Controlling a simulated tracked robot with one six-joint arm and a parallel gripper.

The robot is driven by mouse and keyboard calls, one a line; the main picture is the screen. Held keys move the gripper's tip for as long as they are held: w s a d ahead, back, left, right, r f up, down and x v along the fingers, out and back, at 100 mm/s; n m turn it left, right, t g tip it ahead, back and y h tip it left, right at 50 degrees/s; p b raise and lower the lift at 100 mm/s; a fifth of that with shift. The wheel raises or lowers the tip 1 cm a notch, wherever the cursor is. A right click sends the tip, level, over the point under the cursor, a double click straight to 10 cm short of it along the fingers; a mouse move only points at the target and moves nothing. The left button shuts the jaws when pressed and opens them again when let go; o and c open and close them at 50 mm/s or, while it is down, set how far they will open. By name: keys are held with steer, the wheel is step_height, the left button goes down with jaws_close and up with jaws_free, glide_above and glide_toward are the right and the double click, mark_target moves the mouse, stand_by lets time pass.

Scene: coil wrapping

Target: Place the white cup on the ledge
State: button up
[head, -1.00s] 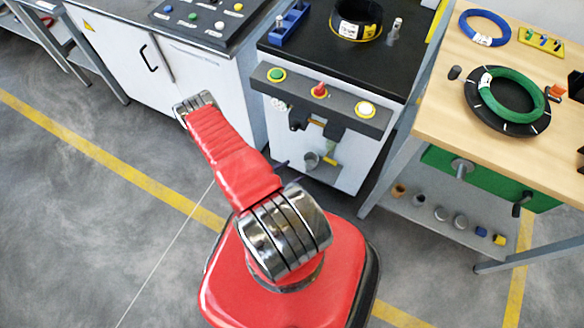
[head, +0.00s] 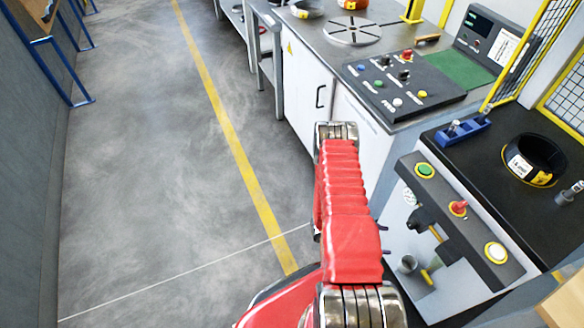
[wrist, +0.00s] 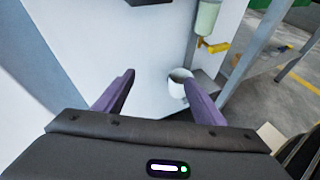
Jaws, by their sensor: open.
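In the head view my arm mostly hides the gripper.
A yellow-handled tap (wrist: 214,46) under a pale green container is just above and right of the cup. The button bar (head: 460,222) juts from the machine. A black worktop (head: 480,150) holds a black coil (head: 536,160). Open grey floor (head: 150,170) lies left.

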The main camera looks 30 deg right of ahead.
steer(key=w+a+r+m+y, duration=0.1)
steer(key=w+r+m, duration=0.1)
steer(key=w+r, duration=0.5)
steer(key=w+r+m, duration=0.2)
steer(key=w+r, duration=0.1)
steer(key=r, duration=0.8)
steer(key=w+a+r+m+t+y, duration=0.15)
steer(key=a+r, duration=0.25)
steer(key=r, duration=0.4)
steer(key=w+a+r+m+y, duration=0.25)
steer(key=a+r, duration=0.25)
steer(key=r, duration=0.4)
steer(key=s+a+r+t+y, duration=0.2)
steer(key=a+r+t, duration=0.1)
steer(key=a+r, duration=0.5)
steer(key=s+a+r+m+t+y, duration=0.1)
steer(key=a+r+t, duration=0.3)
steer(key=a+r, duration=0.4)
steer(key=s+a+r+m+t+y, duration=0.1)
steer(key=s+a+r+t+y, duration=0.2)
steer(key=a+r, duration=0.5)
steer(key=shift+a+t+y, duration=0.4)
steer(key=shift+a+t, duration=0.25)
steer(key=shift+a, duration=1.85)
steer(key=shift+c, duration=0.4)
